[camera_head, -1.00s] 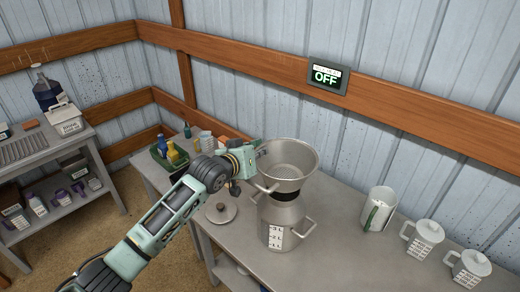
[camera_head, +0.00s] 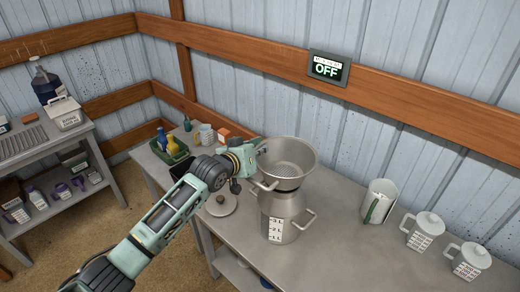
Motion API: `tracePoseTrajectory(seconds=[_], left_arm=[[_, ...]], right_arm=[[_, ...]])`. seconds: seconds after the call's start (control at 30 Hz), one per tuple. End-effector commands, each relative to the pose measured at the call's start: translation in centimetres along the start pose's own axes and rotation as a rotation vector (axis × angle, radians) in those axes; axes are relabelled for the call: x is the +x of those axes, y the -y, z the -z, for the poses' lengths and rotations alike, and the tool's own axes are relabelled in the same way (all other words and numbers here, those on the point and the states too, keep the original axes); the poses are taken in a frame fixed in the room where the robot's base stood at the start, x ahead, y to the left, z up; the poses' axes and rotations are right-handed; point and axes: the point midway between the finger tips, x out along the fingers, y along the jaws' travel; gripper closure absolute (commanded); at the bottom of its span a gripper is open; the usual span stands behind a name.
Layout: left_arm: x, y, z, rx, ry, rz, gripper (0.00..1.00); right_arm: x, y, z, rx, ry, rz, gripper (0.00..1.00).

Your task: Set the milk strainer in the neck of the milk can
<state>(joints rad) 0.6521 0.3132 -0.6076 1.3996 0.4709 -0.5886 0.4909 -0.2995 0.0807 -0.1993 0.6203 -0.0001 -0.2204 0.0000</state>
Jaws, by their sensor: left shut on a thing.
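The milk strainer (camera_head: 288,160), a wide metal bowl with a perforated inside, is over the mouth of the milk can (camera_head: 284,214). The can is grey metal with side handles and a white level scale, and stands upright on the table. The strainer's lower end is at the can's neck; whether it sits in the neck or just above it I cannot tell. My left gripper (camera_head: 259,152) is shut on the strainer's left rim; its fingertips are partly hidden. My right gripper is out of view.
The can's lid (camera_head: 221,204) lies on the table left of the can. A green crate (camera_head: 168,153) with bottles is at the back left. The front right tabletop is clear.

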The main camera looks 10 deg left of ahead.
Motion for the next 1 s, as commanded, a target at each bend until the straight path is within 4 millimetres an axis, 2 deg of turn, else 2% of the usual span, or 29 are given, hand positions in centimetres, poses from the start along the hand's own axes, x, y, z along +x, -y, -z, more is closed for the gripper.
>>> tracePoseTrajectory(seconds=[1.0], left_arm=[[-0.02, -0.07, 0.14, -0.001, -0.004, -0.002, 1.00]], right_arm=[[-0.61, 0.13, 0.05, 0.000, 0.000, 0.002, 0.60]])
